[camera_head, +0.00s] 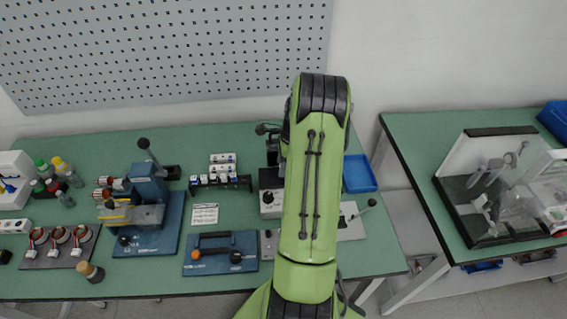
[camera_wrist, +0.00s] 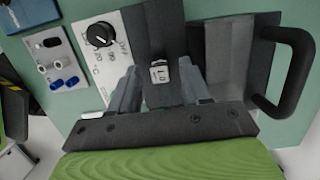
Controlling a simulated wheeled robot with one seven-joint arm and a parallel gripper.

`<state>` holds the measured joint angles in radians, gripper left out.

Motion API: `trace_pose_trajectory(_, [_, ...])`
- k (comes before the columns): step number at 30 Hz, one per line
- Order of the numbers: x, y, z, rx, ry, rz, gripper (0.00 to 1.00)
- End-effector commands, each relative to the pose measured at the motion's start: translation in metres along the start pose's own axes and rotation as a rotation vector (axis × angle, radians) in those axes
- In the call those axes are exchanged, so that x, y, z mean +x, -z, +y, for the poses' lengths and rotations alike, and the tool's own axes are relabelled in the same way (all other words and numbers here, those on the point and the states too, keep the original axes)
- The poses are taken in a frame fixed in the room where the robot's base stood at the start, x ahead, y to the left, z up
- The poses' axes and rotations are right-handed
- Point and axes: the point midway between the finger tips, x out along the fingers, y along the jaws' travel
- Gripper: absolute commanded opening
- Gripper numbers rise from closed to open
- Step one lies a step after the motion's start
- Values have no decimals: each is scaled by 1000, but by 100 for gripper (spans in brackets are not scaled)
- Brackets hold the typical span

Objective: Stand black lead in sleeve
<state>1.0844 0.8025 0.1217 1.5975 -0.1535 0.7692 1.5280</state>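My gripper (camera_wrist: 161,80) shows in the wrist view with its two grey fingers apart, one on each side of a small white piece with a dark mark (camera_wrist: 160,72). I see a gap between the piece and each finger. The piece appears to be on a dark grey fixture (camera_wrist: 158,30), but its exact depth is unclear. In the head view my green arm hides the gripper and most of this fixture. I cannot pick out the black lead or the sleeve with certainty in either view.
A panel with a black knob (camera_wrist: 100,35) and a socket plate (camera_wrist: 55,58) lie left of the fingers. A thick black handle (camera_wrist: 300,65) rises at right. The head view shows a rack (camera_head: 221,182), a blue lever fixture (camera_head: 145,215) and a blue tray (camera_head: 359,174).

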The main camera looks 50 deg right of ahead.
Motion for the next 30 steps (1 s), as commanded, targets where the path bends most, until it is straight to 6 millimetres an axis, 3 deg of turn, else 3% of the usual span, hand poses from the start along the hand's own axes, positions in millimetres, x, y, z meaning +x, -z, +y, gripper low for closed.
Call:
trace_pose_trajectory(5, [-1, 0, 0, 0, 1, 0, 48])
trace_pose_trajectory(8, [-12, 0, -1, 0, 3, 0, 48])
trace_pose_trajectory(21, [-131, 0, -1, 0, 5, 0, 48])
trace_pose_trajectory(25, [-151, 0, -1, 1, 3, 0, 48])
trace_pose_trajectory(30, [-158, 0, 0, -1, 0, 0, 48])
